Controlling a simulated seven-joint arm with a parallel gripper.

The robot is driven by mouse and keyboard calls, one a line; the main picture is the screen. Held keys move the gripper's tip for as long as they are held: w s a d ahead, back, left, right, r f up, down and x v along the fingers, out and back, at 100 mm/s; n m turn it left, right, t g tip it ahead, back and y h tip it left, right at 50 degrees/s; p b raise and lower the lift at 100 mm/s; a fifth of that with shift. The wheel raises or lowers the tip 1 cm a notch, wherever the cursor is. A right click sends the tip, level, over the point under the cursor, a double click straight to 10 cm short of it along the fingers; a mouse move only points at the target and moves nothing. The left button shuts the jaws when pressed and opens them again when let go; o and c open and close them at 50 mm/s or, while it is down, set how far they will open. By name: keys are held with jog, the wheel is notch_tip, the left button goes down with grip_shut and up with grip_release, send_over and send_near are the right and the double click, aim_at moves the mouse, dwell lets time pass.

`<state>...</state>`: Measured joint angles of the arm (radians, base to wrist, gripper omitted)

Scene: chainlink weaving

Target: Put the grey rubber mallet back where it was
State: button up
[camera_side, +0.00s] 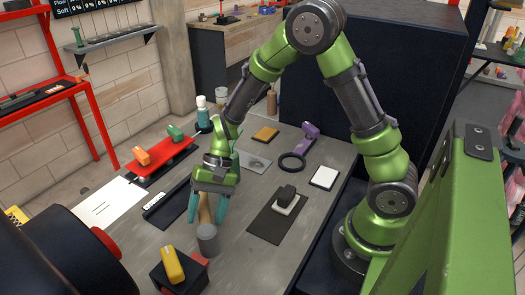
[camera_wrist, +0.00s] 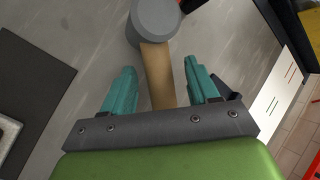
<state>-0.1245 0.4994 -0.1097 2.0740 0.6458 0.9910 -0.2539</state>
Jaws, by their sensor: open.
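The grey rubber mallet has a grey cylindrical head (camera_side: 207,240) and a tan wooden handle (camera_side: 205,208), near the front of the grey bench. In the wrist view its head (camera_wrist: 153,20) is at the top and its handle (camera_wrist: 158,85) runs down between my fingers. My gripper (camera_side: 207,213) points down over the handle with teal fingers spread. In the wrist view the open gripper (camera_wrist: 159,72) has one finger on each side of the handle, with visible gaps. The handle's far end is hidden by the gripper body.
A black block with a yellow item (camera_side: 172,265) stands left of the mallet head. A dark mat (camera_side: 268,225) holding a black-and-white object lies to the right. A black ring (camera_side: 292,162), purple tool (camera_side: 303,138) and red rack (camera_side: 160,160) stand farther back. Bare bench (camera_side: 245,200) separates gripper and mat.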

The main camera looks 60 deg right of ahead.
jog(key=s+v, duration=0.1)
jog(key=v, duration=0.9)
jog(key=s+d+r+n+t+h, duration=0.3)
jog(key=s+r+t, duration=0.4)
jog(key=s+r, duration=0.4)
jog(key=shift+s+d+r+n+t+h, duration=0.25)
jog(key=shift+r+n+t+h, duration=0.2)
jog(key=shift+r+h, duration=0.4)
